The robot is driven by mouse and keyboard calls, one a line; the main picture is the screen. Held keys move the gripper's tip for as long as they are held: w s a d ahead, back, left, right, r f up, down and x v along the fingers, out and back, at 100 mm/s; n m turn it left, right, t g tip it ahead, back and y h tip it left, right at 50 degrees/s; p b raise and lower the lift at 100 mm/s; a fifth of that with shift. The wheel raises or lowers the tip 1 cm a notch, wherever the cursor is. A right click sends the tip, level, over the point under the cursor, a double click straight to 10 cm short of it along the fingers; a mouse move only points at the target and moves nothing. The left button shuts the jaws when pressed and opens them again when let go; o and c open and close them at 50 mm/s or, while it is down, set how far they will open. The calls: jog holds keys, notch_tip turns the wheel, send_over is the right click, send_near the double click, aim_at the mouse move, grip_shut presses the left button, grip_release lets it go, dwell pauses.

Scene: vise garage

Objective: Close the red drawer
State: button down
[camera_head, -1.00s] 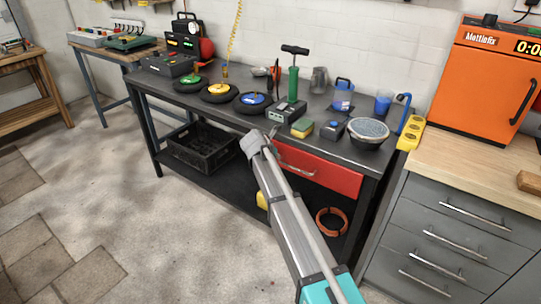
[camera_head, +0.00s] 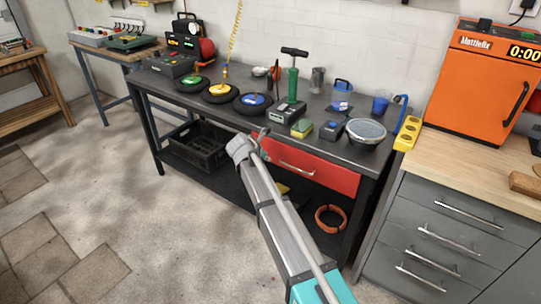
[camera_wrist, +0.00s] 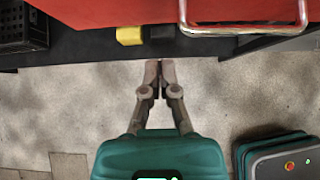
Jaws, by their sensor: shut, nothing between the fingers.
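The red drawer (camera_head: 335,178) sits under the dark workbench top, with a metal bar handle (camera_head: 297,169) on its front. How far it stands out is hard to tell. In the wrist view the red drawer front (camera_wrist: 110,12) spans the top, with its handle (camera_wrist: 245,28) at upper right. My gripper (camera_wrist: 159,66) is shut and empty, its fingertips apart from the drawer, below it in the picture and left of the handle. In the head view my wrist is in front of the drawer's left end and hides part of it; the fingertips are not clear there.
The workbench (camera_head: 215,112) carries several tools, discs and a bowl (camera_head: 366,131). Its lower shelf holds a black crate (camera_head: 200,145), an orange ring (camera_head: 330,218) and a yellow item (camera_wrist: 130,35). A grey drawer cabinet (camera_head: 450,225) stands at right. The floor at left is clear.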

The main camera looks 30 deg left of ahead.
jog(key=shift+p+v, duration=1.7)
jog(key=shift+v, duration=1.15)
jog(key=w+d+f+m+g+h, duration=0.1)
jog(key=d+f+m+g, duration=0.15)
jog(key=d+m, duration=1)
jog(key=w+d+f+m+g+h, duration=0.1)
jog(key=d+m+g, duration=0.25)
jog(key=d, duration=1.75)
jog(key=s+d+f+m+g+y, duration=0.1)
jog(key=s+d+m, duration=0.45)
jog(key=d, duration=0.25)
jog(key=s+d+m+g+y, duration=0.1)
jog(key=s+d+m, duration=0.3)
jog(key=d+m, duration=0.4)
jog(key=s+d+f+m+g+y, duration=0.1)
jog(key=s+d+m, duration=0.4)
jog(key=d, duration=0.4)
notch_tip(320, 180, up, 18)
jog(key=p, duration=1.8)
